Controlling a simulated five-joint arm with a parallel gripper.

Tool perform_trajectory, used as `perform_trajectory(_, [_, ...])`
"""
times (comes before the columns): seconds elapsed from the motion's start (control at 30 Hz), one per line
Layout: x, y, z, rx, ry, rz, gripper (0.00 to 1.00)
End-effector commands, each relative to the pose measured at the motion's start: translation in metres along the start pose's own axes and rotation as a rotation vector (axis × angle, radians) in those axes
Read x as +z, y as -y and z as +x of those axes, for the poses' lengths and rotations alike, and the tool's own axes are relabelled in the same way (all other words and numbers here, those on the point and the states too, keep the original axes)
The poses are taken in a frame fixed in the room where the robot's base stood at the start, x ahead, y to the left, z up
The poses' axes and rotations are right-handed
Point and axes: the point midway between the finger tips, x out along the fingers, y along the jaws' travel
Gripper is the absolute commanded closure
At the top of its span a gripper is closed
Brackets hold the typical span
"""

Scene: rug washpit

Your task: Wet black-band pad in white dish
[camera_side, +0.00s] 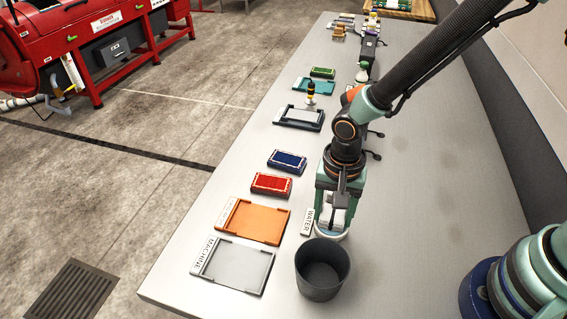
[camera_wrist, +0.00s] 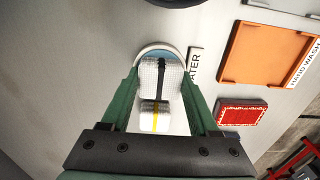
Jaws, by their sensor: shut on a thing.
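My gripper (camera_side: 334,214) is low over the white dish (camera_side: 331,236), which stands beside the WATER label (camera_side: 307,222). In the wrist view, my gripper's green fingers (camera_wrist: 162,82) are closed on a white, grid-textured pad with a black band (camera_wrist: 150,78). The pad is over the dish, whose white rim (camera_wrist: 160,46) and blue inside show past its far end. A white block with a yellow stripe (camera_wrist: 154,117) shows between the fingers, nearer the wrist; I cannot tell whether it joins the pad. Whether the pad touches the water is hidden.
A dark bucket (camera_side: 322,285) stands in front of the dish. To the left are a grey tray (camera_side: 235,267) labelled MACHINE, an orange tray (camera_side: 253,221), a red block (camera_side: 271,184) and a blue block (camera_side: 286,161). More trays and bottles stand farther back. Bare table lies to the right.

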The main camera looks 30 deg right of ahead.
Motion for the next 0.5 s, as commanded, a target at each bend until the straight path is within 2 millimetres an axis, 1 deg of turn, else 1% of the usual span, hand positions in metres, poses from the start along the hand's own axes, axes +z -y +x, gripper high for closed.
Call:
perform_trajectory(0.2, [0.000, 0.000, 0.000, 0.000, 0.000, 0.000, 0.83])
perform_trajectory(0.5, [0.000, 0.000, -0.021, -0.002, -0.001, 0.000, 0.83])
